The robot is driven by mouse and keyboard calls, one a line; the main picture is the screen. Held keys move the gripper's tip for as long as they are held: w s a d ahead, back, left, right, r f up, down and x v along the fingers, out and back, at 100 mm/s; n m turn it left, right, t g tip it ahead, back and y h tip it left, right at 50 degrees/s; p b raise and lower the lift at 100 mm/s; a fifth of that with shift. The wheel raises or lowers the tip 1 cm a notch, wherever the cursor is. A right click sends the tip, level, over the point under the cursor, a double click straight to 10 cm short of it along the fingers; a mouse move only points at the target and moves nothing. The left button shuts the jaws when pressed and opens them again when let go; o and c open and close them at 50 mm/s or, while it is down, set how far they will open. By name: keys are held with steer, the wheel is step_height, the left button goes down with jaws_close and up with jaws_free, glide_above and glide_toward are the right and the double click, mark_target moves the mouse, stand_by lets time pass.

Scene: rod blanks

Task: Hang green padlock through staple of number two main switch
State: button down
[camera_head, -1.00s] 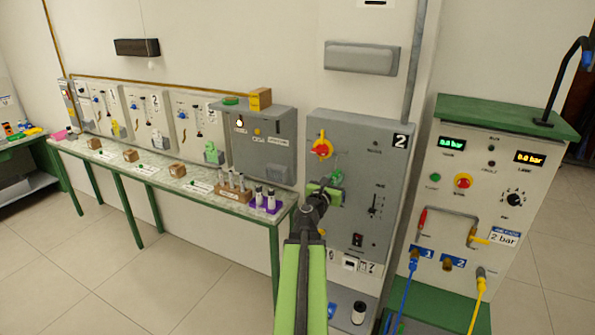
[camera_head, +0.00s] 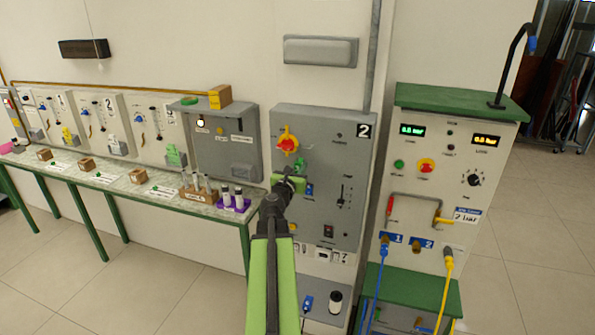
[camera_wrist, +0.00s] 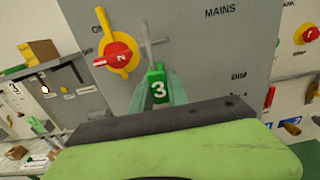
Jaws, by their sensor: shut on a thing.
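The green padlock (camera_wrist: 158,84), marked 3, is upright between the fingers of my gripper (camera_wrist: 161,96) in the wrist view. My gripper is shut on it. Its grey shackle (camera_wrist: 149,45) points up, just right of the red knob (camera_wrist: 113,53) marked 2 on a yellow plate. I cannot make out the staple apart from the shackle, nor whether they touch. In the head view the padlock (camera_head: 300,167) shows just beyond my gripper (camera_head: 290,182), below and right of the red-and-yellow switch (camera_head: 287,143) on the grey cabinet marked 2 (camera_head: 325,150).
A white test stand (camera_head: 450,150) with a green top, gauges and hoses stands right of the cabinet. A green-legged bench (camera_head: 140,200) with racks and small blocks runs along the left wall. A grey box (camera_head: 225,150) stands left of the cabinet. Floor is open in front.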

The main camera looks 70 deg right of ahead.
mark_target(306, 156)
steer(key=d, duration=0.5)
steer(key=shift+w+d, duration=0.1)
steer(key=shift+d, duration=0.25)
step_height(306, 156, down, 2)
steer(key=shift+a+f+b, duration=0.1)
steer(key=shift+b, duration=0.95)
steer(key=c, duration=1.2)
jaws_free()
